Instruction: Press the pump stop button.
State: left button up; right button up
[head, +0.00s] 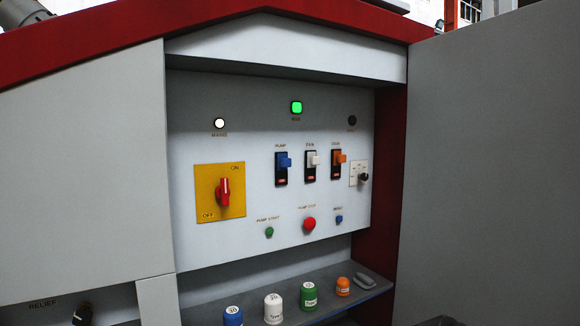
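The pump stop button (309,224) is a round red button low on the pale control panel (260,140), with a small label above it. The green pump start button (269,232) is to its left and a small blue button (339,219) is to its right. Nothing covers the red button. Neither of my grippers can be made out in the head view.
A red rotary switch (223,192) on a yellow plate and blue, white and orange-handled switches are above the buttons. A green lamp (296,107) is lit. Several coloured caps stand on the shelf (250,299) below. A grey panel (490,160) stands at right.

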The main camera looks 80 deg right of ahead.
aim_at(309, 223)
jog(key=z, duration=2.3)
